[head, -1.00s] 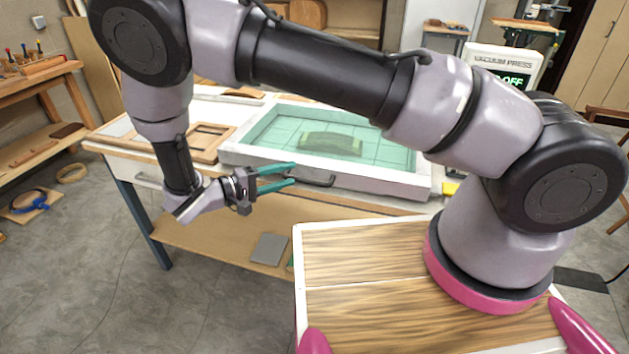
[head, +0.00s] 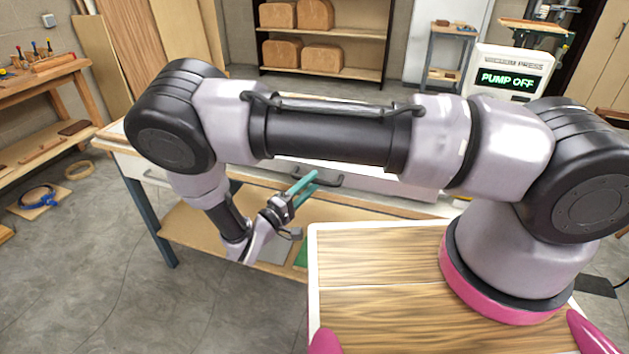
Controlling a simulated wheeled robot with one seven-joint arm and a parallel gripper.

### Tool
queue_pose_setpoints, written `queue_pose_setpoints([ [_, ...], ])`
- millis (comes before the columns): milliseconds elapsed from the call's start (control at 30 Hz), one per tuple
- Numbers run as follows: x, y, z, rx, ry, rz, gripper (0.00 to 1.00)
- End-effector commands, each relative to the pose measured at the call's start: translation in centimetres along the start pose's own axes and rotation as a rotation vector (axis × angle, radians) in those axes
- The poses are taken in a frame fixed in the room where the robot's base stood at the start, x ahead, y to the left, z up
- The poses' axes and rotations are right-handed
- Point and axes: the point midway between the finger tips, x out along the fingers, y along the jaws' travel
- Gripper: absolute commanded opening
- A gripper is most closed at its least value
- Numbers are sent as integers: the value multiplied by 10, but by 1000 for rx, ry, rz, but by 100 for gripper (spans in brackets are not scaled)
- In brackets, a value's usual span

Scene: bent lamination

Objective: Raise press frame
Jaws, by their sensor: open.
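The press frame (head: 385,186) is the pale frame on the workbench, with its front side showing below my arm. My arm hides most of it, and its top membrane cannot be seen. Its dark handle (head: 338,181) is on the front side. My gripper (head: 309,180) has teal fingers pointing up and right at the handle's left part. The fingers are open and overlap the handle in the picture. I cannot tell whether they touch it or are around it.
The vacuum press control box (head: 510,80) behind my arm reads "PUMP OFF". A lower shelf (head: 190,225) under the workbench holds a grey plate (head: 275,252). Shelves with wooden blocks (head: 300,55) stand at the back. The floor at the left front is clear.

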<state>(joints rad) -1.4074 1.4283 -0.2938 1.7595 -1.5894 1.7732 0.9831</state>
Motion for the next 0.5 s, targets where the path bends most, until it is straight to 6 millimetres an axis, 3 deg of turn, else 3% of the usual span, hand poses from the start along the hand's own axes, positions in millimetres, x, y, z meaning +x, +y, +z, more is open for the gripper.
queue_pose_setpoints([
  [200, 19, 0, 0, -1, 0, -1, 50],
  [467, 20, 0, 0, 0, 0, -1, 50],
  [500, 20, 0, 0, 0, 0, -1, 46],
])
